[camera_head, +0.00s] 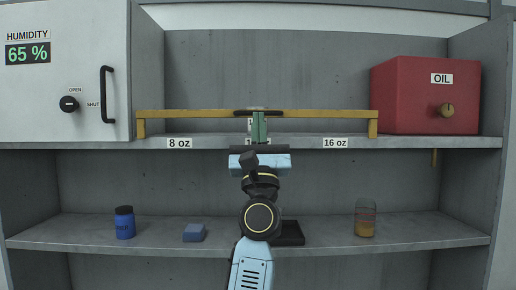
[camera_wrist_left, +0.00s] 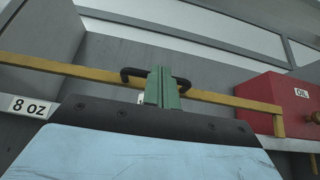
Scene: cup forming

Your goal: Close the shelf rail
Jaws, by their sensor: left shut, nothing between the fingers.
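The yellow shelf rail (camera_head: 200,114) runs level across the front of the upper shelf, with short end posts at left and right. A dark handle (camera_head: 271,113) sits at its middle. My left gripper (camera_head: 258,126) is in front of the rail's middle, its green fingers together and empty. In the left wrist view the fingers (camera_wrist_left: 163,87) overlap the middle of the dark handle (camera_wrist_left: 131,73) and the rail (camera_wrist_left: 60,67). I cannot tell whether they touch it. My right gripper is not in view.
A red oil box (camera_head: 410,100) stands right of the rail. A white humidity cabinet (camera_head: 75,100) is at left. The lower shelf (camera_head: 80,233) holds a blue jar (camera_head: 124,224), a blue block (camera_head: 194,233), a dark tray (camera_head: 291,234) and a glass (camera_head: 365,220) with amber contents.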

